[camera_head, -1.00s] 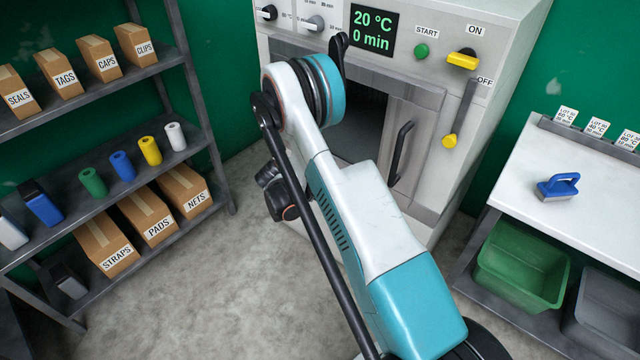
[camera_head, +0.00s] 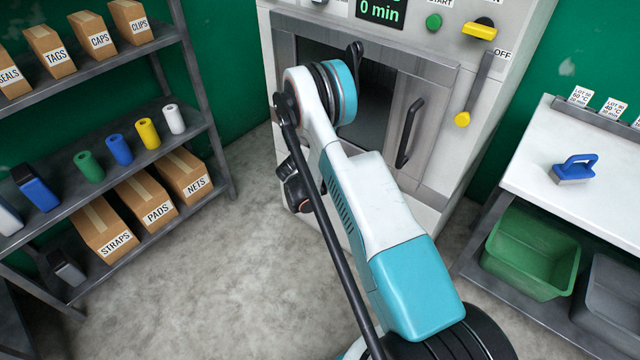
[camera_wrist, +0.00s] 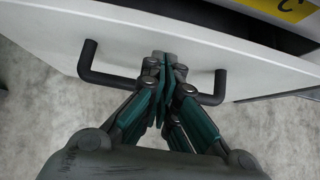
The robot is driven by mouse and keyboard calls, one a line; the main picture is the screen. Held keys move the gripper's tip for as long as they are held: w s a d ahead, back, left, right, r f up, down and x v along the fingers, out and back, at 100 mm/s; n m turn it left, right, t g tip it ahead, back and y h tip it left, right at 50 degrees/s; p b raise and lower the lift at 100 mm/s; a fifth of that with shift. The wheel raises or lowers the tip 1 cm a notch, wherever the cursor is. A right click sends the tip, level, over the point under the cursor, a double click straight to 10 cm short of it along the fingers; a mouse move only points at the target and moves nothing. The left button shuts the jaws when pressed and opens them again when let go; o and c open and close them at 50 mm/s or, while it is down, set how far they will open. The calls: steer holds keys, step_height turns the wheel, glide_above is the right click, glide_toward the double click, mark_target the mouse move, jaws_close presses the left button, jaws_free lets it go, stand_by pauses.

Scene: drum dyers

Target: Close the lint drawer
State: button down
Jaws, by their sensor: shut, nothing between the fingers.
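In the wrist view, a pale panel with a black U-shaped handle (camera_wrist: 98,76) looks like the lint drawer's front (camera_wrist: 125,42). A dark gap (camera_wrist: 235,20) shows behind its top edge, so the drawer appears at least partly open. My gripper (camera_wrist: 163,62) is shut and empty, its fingertips at the panel between the handle's two ends. The fingers cover the middle of the handle bar. I cannot tell whether the tips touch the panel.
The dryer's door opening (camera_head: 365,85) is dark, with a black door handle (camera_head: 408,132) beside it. A shelf (camera_head: 150,160) with boxes and rolls stands left. A white table (camera_head: 535,140) with a blue brush (camera_head: 574,168) and a green bin (camera_head: 530,255) is right. Floor between is clear.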

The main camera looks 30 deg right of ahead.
steer(key=shift+w+d, duration=0.3)
steer(key=shift+d, duration=0.5)
steer(key=d, duration=0.1)
steer(key=w+d, duration=0.1)
steer(key=shift+d+r, duration=0.1)
steer(key=shift+d, duration=0.3)
steer(key=shift+a, duration=0.1)
